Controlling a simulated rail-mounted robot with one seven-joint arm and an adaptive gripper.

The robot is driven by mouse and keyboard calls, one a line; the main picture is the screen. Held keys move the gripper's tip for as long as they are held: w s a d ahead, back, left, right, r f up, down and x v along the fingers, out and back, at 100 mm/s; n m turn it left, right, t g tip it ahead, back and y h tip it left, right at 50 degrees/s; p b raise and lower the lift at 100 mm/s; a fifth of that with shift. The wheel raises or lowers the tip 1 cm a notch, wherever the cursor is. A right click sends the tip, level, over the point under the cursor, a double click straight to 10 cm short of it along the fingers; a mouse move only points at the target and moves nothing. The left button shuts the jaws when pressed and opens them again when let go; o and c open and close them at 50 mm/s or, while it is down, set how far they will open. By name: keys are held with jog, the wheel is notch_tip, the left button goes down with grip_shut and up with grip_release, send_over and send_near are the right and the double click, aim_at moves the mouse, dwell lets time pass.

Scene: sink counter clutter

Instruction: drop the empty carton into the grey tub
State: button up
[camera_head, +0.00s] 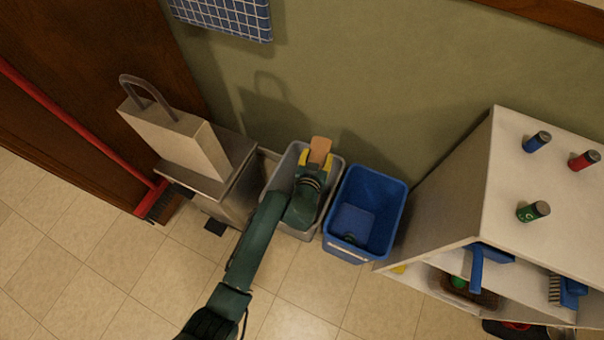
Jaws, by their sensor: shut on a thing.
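The carton (320,149), a small orange-brown box, is in my gripper (316,164) and sticks out past its yellow-tipped fingers. My gripper is shut on it. The grey tub (295,233) stands on the floor near the wall. My arm reaches over this tub from the front, and the carton appears above its back part. The exact height of the carton over the rim is hard to tell. My arm hides most of the tub's inside.
A blue tub (370,202) stands close to the right, with a small green item inside. A steel bin (228,190) with a cream box (180,145) is at left. A white shelf unit (490,200) with cans stands right. A red broom (75,120) leans at far left.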

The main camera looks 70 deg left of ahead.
jog(key=shift+n+g, duration=0.3)
jog(key=f+b, duration=0.2)
jog(key=s+a+f+b, duration=0.1)
jog(key=f+b, duration=0.1)
jog(key=f, duration=0.1)
jog(key=a+f+b, duration=0.1)
jog(key=f+b, duration=0.1)
jog(key=f, duration=0.1)
jog(key=shift+s+a+f+b, duration=0.15)
jog(key=shift+s+a+b, duration=0.1)
jog(key=shift+b, duration=0.1)
jog(key=o, duration=1.1)
jog(key=shift+d, duration=0.15)
jog(key=v, duration=1.2)
